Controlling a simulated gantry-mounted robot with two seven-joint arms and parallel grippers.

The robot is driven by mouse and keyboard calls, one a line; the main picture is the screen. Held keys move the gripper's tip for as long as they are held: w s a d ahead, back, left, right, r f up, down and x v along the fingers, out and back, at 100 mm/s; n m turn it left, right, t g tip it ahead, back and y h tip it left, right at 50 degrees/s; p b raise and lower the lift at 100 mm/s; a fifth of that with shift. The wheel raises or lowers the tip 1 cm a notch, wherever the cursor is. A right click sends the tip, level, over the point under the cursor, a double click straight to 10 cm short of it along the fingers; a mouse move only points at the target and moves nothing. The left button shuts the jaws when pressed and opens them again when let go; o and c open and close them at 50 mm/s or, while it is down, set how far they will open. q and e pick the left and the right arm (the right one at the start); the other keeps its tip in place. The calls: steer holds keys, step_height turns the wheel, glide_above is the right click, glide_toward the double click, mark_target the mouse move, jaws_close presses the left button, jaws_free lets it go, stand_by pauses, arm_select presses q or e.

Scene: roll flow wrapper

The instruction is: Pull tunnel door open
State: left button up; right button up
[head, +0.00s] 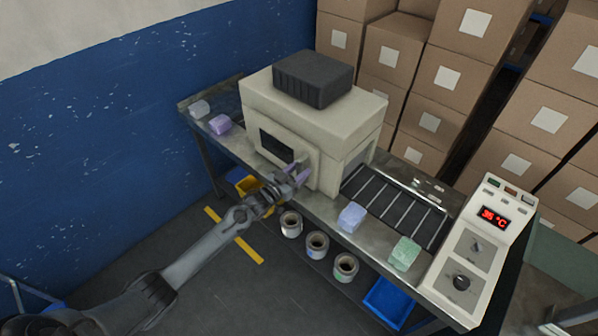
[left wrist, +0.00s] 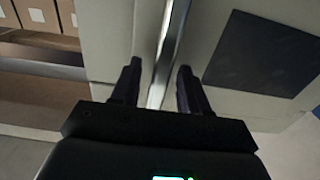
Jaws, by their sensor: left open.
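The cream tunnel housing (head: 320,110) stands on the metal bench, and its door with a dark window (head: 277,147) faces my left arm. The door looks closed or nearly so; I cannot tell whether there is a gap. My left gripper (head: 297,174) is at the right edge of the door. In the left wrist view, a shiny upright metal bar, the door handle (left wrist: 173,45), runs between the two spread fingers of my left gripper (left wrist: 159,70). The fingers stand on either side of the bar, apart from it. The dark window (left wrist: 262,54) shows to the right.
A roller conveyor (head: 395,205) leaves the tunnel on the right. Blue (head: 351,217) and green (head: 404,253) packs lie on the bench front, a purple pack (head: 220,124) at left. A control panel (head: 480,245) stands at right. Cans (head: 317,243) sit below the bench.

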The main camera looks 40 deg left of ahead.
arm_select(q)
steer(key=shift+w, duration=0.25)
steer(key=shift+c, duration=0.2)
jaws_close()
steer(key=shift+s, duration=0.2)
